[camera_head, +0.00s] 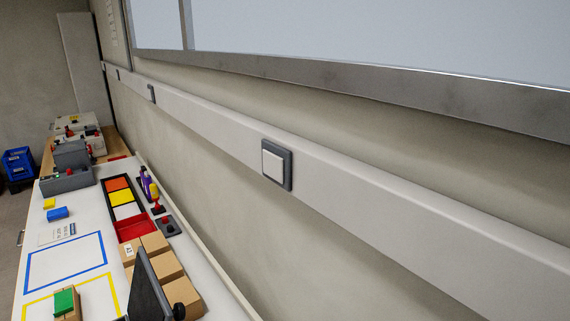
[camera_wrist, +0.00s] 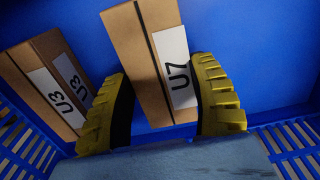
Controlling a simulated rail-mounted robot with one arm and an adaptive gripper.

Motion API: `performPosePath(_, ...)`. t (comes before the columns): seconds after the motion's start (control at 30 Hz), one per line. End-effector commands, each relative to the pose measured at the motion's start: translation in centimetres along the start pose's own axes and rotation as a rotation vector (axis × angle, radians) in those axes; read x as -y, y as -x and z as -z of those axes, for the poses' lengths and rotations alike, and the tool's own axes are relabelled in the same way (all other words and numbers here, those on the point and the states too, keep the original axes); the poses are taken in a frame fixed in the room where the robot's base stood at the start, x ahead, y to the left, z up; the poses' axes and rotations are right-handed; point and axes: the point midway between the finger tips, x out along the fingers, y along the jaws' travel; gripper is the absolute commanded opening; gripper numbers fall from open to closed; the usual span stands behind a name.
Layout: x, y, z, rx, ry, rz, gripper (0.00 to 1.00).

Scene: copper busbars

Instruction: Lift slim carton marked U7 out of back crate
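The slim carton marked U7 (camera_wrist: 151,68) is brown with a white label. In the wrist view it stands in the blue crate (camera_wrist: 255,45), between the two yellow ridged fingers of my gripper (camera_wrist: 162,105). One finger is on each side of it. The fingers look open around it, with a narrow gap on the left near its lower end; contact at the tips cannot be made out. My gripper and this crate do not show in the head view.
The slatted crate walls (camera_wrist: 295,140) are close on both sides. In the head view, a white bench (camera_head: 50,283) along the wall carries brown boxes (camera_head: 155,243), a dark upright panel (camera_head: 148,285), a coloured tray (camera_head: 122,197) and a grey box (camera_head: 70,180). A blue bin (camera_head: 18,162) stands beyond.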

Motion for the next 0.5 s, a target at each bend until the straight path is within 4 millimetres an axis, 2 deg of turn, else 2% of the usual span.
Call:
performPosePath(0.17, 0.0, 0.3, -0.1, 0.001, 0.000, 0.000, 0.25)
performPosePath(0.5, 0.0, 3.0, -0.1, 0.000, 0.000, 0.000, 0.24)
